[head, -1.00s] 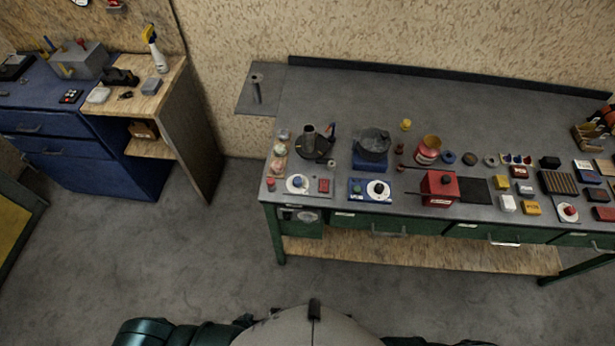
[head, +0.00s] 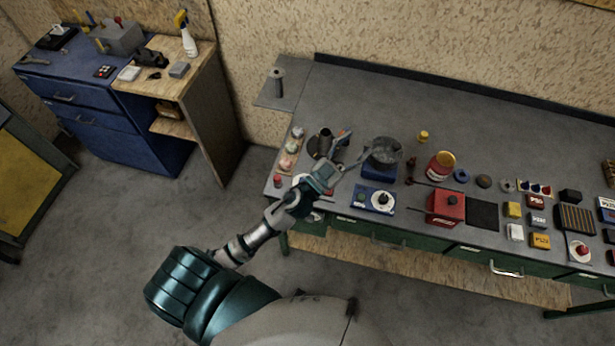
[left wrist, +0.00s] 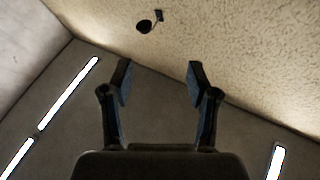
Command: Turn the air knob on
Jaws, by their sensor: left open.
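The left end of the workbench (head: 420,100) holds a blue and white panel with a dark knob on a round white dial (head: 383,200). Another white dial sits to its left, mostly hidden behind my left arm. A third dial with a red knob (head: 581,250) is at the right. I cannot tell which one is the air knob. My left gripper (head: 352,150) is above the bench's left front, fingers spread and empty. My right gripper is not in view.
A red box (head: 446,206) stands right of the blue panel. A metal pot (head: 383,152) and a dark stand (head: 325,143) are near the gripper. Several small boxes fill the right side. The bench's back is clear. A blue cabinet (head: 110,120) stands at the left.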

